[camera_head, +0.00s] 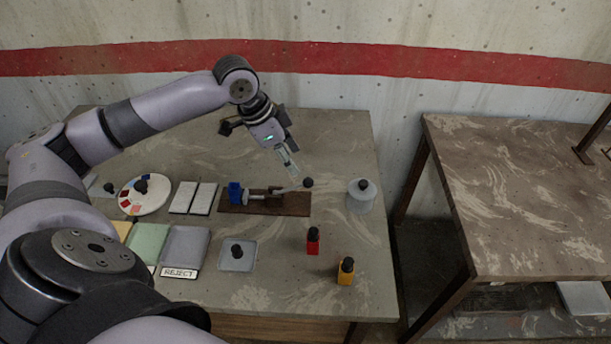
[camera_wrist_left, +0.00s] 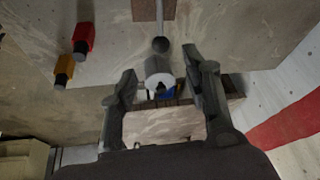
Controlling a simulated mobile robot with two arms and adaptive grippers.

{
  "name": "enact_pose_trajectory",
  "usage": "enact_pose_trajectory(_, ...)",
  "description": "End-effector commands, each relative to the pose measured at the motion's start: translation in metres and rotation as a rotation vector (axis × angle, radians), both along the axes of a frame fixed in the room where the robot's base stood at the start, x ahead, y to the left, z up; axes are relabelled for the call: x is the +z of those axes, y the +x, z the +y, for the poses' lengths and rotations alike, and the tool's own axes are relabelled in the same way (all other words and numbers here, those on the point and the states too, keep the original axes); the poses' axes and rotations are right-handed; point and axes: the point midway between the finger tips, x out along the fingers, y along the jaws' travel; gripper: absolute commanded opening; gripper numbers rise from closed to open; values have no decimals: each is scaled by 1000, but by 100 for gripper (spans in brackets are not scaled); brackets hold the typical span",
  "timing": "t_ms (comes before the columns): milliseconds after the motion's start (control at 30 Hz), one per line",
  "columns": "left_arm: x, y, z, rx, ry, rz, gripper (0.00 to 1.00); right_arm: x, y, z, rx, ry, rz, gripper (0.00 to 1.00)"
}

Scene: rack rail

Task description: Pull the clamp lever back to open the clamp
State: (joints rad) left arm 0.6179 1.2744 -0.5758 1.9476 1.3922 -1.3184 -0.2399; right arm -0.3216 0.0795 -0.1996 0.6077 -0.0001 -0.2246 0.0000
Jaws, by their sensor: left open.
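The clamp (camera_head: 262,196) is fixed on a brown board (camera_head: 292,208) on the near table, with a blue part at its left end. Its lever (camera_head: 287,189) slants right to a black knob (camera_head: 308,183). The knob (camera_wrist_left: 160,44) and lever rod (camera_wrist_left: 160,18) also show in the left wrist view. My left gripper (camera_head: 289,164) hangs above the lever, pointing down, apart from the knob. In the left wrist view its fingers (camera_wrist_left: 160,65) are spread wide with nothing held, and the knob shows just beyond the fingertips. My right gripper is out of view.
A grey-white cylinder (camera_head: 361,197) stands right of the knob. Red (camera_head: 313,241) and yellow (camera_head: 346,271) blocks with dark tops stand in front. A grey square plate (camera_head: 238,257), white panels (camera_head: 193,197) and a round palette (camera_head: 143,195) lie leftward. The table's back is clear.

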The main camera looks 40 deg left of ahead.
Motion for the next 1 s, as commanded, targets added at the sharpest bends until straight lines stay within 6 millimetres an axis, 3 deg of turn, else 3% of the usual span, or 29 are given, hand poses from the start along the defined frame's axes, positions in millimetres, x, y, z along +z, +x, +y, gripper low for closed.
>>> enact_pose_trajectory(300,-60,21,-15,-2,0,2,44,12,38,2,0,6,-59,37)
enact_pose_trajectory(500,-83,29,-20,0,-1,1,44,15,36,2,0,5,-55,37)
enact_pose_trajectory(867,-89,31,-21,-1,1,-1,44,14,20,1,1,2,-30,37)
enact_pose_trajectory(1000,-89,31,-21,-1,1,-1,36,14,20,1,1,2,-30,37)
